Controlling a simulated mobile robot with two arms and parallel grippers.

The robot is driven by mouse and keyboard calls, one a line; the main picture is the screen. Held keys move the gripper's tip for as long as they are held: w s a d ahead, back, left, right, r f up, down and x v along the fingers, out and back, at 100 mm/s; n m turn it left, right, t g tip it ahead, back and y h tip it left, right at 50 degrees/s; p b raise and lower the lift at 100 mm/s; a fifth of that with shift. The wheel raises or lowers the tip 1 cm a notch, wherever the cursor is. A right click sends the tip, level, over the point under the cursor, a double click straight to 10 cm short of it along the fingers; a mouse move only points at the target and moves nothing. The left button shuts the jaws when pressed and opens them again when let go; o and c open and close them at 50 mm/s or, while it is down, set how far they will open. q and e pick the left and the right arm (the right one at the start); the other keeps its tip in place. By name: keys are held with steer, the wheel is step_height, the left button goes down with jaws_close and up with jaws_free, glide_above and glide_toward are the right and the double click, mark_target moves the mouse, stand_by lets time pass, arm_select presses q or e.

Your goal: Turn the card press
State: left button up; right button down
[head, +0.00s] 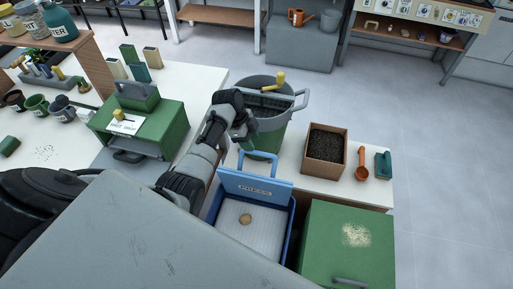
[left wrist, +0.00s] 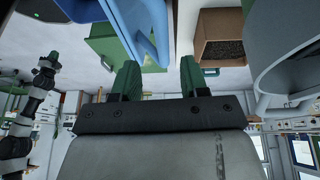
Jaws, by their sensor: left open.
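The blue box labelled PRESS (head: 255,189) stands on the white bench in the head view, its lid raised and a blue loop handle on top. A small round tan piece (head: 246,219) lies on its pale ribbed floor. My left gripper (head: 245,143) is just behind the raised lid, close to the handle, and empty. In the left wrist view its two green fingers (left wrist: 160,78) are spread apart, with blue parts of the press (left wrist: 150,25) beyond them. My right arm shows at the left of that view; its gripper (left wrist: 47,62) is too small to read.
A grey tub (head: 270,132) with a yellow-knobbed bar stands behind my left gripper. A wooden box of soil (head: 325,147), an orange scoop (head: 361,163) and a green box (head: 347,245) are to the right. A green machine (head: 140,125) stands left.

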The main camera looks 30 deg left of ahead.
arm_select(q)
steer(key=x, duration=0.5)
steer(key=shift+w+f, duration=0.1)
steer(key=shift+w, duration=0.05)
steer(key=shift+f, duration=0.1)
steer(key=shift+c, duration=0.9)
steer(key=c, duration=0.5)
jaws_close()
arm_select(e)
steer(key=w, duration=0.2)
steer(key=shift+w+a+f, duration=0.1)
steer(key=shift+w+a, duration=0.15)
steer(key=shift+w, duration=0.05)
